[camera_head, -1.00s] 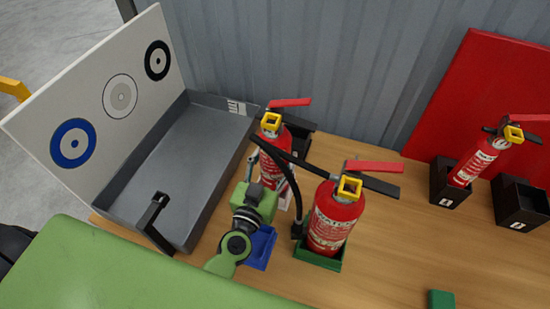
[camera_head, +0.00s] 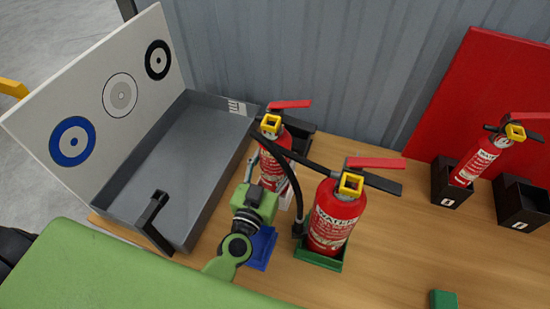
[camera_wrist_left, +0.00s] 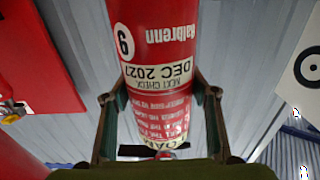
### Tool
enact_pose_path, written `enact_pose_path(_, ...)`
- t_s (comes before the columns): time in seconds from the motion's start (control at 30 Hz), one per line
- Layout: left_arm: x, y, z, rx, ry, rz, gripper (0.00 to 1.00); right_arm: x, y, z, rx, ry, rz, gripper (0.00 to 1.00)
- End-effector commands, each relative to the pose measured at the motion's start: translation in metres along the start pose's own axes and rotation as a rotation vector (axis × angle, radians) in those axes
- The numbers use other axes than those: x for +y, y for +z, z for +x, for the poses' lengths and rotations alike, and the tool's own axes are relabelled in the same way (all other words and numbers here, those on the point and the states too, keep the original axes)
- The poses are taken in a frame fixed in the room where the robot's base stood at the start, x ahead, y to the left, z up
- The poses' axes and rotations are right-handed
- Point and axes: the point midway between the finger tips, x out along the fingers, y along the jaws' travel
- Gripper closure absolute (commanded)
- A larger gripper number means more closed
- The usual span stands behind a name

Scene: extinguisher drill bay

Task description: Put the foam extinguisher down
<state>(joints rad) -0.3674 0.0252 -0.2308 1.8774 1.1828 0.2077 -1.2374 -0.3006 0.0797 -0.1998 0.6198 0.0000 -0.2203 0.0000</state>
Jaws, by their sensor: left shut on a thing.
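My left gripper (camera_wrist_left: 160,112) is shut on the foam extinguisher (camera_wrist_left: 155,40), a red cylinder with a white label; its fingers press on both sides of the body. In the head view the foam extinguisher (camera_head: 272,172) is upright just beyond my left gripper (camera_head: 262,186), with a yellow collar and red lever on top. Its bottom is hidden by my gripper and arm, so I cannot tell whether it touches the table. A blue holder (camera_head: 262,248) lies on the near side of it, partly covered by my arm. My right gripper is out of view.
A water extinguisher (camera_head: 333,217) stands in a green holder (camera_head: 318,259) to the right, its hose arching towards my gripper. A grey tray (camera_head: 190,150) with a target board (camera_head: 100,100) is at left. A black holder (camera_head: 302,133) is behind.

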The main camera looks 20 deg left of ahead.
Motion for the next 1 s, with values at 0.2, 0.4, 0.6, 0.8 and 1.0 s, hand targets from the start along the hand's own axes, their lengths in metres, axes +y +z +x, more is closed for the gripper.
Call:
enact_pose_path(0.2, 0.001, 0.013, -0.003, -0.022, 0.005, 0.000, 0.29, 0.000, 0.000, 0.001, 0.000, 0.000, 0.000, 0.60)
enact_pose_path(0.4, 0.002, 0.012, -0.004, -0.024, 0.006, -0.001, 0.29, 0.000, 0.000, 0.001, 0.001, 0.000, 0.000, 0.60)
enact_pose_path(0.6, 0.002, 0.003, -0.012, -0.026, 0.006, 0.001, 0.29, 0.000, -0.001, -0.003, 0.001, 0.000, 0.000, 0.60)
enact_pose_path(0.8, 0.001, 0.000, -0.048, -0.021, 0.005, 0.001, 0.29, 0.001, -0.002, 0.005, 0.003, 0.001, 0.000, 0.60)
enact_pose_path(1.0, 0.001, -0.003, -0.072, -0.017, 0.005, 0.002, 0.29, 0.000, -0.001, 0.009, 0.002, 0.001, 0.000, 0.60)
